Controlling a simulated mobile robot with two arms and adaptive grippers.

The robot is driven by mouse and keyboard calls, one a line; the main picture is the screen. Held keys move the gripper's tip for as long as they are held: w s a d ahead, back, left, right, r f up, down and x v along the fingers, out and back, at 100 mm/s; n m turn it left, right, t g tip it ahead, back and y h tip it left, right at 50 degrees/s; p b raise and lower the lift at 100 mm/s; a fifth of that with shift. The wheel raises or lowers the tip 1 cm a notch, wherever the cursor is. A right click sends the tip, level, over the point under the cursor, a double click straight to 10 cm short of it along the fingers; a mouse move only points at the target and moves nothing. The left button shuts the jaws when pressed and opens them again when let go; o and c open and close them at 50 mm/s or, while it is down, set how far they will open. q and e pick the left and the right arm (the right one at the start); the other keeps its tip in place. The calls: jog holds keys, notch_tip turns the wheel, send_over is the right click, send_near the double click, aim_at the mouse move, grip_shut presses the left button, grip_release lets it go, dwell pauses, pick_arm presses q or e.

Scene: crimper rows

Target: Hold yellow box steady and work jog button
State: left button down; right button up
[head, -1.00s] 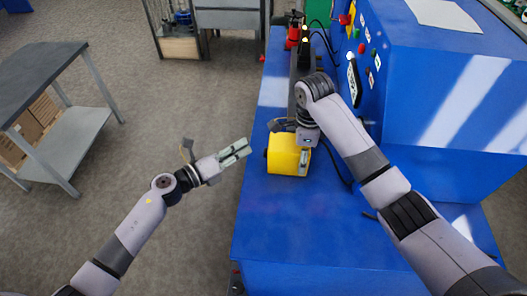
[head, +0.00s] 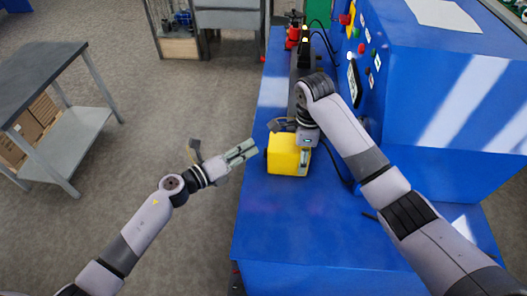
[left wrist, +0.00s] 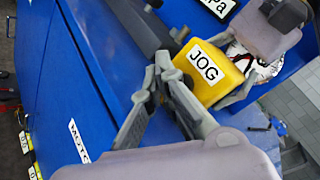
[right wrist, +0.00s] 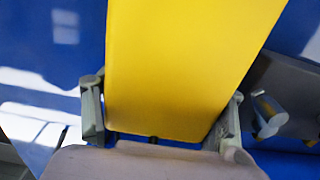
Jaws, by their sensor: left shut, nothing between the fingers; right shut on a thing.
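The yellow box (head: 283,153) sits on the blue bench, near its left edge. Its JOG label (left wrist: 206,66) faces the left wrist camera. My right gripper (right wrist: 160,112) is shut on the yellow box (right wrist: 185,60), with one finger on each side. My left gripper (head: 252,148) is shut and empty, just left of the box. In the left wrist view its fingertips (left wrist: 158,68) are close to the box's labelled side, and I cannot tell whether they touch. A small dark part (head: 266,153) shows on the box's left side; I cannot clearly make out the jog button.
The blue bench (head: 270,215) is clear in front of the box. A blue panel with buttons (head: 372,60) rises at the right. Red and black fittings (head: 296,35) stand at the bench's far end. A grey cart (head: 60,140) stands at the left, with open floor between.

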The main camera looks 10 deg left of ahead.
pick_arm(q)
jog(key=shift+d, duration=0.1)
pick_arm(e)
jog(key=shift+s+f, duration=0.1)
dwell(0.6)
pick_arm(q)
jog(key=shift+d, duration=0.35)
jog(key=shift+d, duration=0.65)
dwell(0.8)
jog(key=shift+a, duration=1)
jog(key=shift+a, duration=0.1)
jog(key=a, duration=0.5)
dwell(0.5)
